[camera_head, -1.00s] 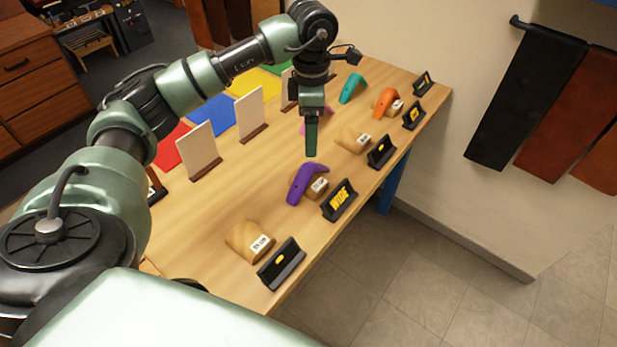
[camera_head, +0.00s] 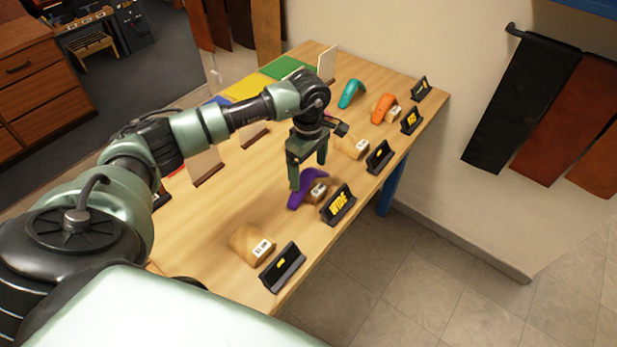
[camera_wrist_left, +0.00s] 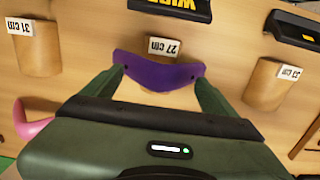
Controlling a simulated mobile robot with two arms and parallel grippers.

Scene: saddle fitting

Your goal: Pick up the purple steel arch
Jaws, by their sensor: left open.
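The purple steel arch (camera_head: 305,188) rests against the wooden block labelled 27 cm (camera_head: 318,190), behind the sign reading WIDE (camera_head: 338,205). My left gripper (camera_head: 308,172) is open, pointing down at the arch. In the left wrist view the purple arch (camera_wrist_left: 158,73) spans the gap between the fingers of my left gripper (camera_wrist_left: 160,85), one finger near each end. I cannot tell whether the fingers touch it. My right gripper is in neither view.
A bare wooden block (camera_head: 251,244) and a black stand (camera_head: 282,267) are at the near end. Another block (camera_head: 350,147), a teal arch (camera_head: 351,93) and an orange arch (camera_head: 383,108) are farther along. A pink piece (camera_wrist_left: 33,123) is close beside my gripper. Upright boards line the back.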

